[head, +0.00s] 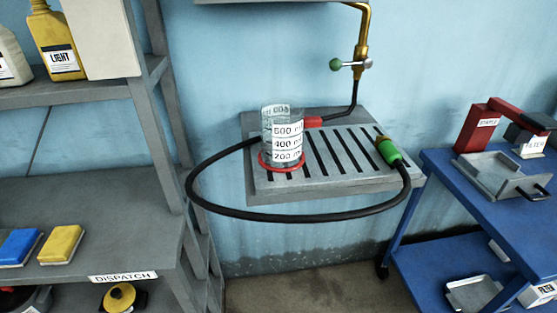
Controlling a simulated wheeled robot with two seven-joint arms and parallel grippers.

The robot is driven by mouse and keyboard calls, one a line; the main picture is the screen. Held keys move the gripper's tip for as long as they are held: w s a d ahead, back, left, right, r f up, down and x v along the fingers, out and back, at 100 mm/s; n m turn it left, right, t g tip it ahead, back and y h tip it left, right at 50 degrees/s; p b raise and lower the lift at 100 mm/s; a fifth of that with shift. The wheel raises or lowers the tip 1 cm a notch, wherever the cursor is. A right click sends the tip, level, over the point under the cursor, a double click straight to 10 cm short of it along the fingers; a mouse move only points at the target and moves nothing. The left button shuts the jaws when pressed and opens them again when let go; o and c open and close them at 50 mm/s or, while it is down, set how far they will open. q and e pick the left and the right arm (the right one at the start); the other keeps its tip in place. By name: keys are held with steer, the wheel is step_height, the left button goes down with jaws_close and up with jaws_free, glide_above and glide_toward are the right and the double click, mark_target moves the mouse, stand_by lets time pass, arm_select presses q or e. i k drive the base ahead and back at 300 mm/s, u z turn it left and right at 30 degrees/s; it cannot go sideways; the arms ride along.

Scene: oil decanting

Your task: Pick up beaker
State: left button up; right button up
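A clear beaker (281,143) with white graduation labels stands upright on the slotted grey drip tray (339,160) at the centre. A red ring runs around its base and a red piece (313,121) shows beside it at the right. The beaker appears empty, though its labels hide part of the inside. Neither of my grippers is in the head view.
A black hose (300,217) loops in front of the tray, ending in a green nozzle (388,150) at the tray's right. A brass tap (361,60) hangs behind. Grey shelves (95,212) stand left, a blue cart (495,200) right.

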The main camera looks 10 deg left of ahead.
mark_target(283, 121)
steer(key=z, duration=0.2)
steer(key=k, duration=0.15)
steer(key=u, duration=1.15)
steer(key=i, duration=0.6)
steer(key=z, duration=0.4)
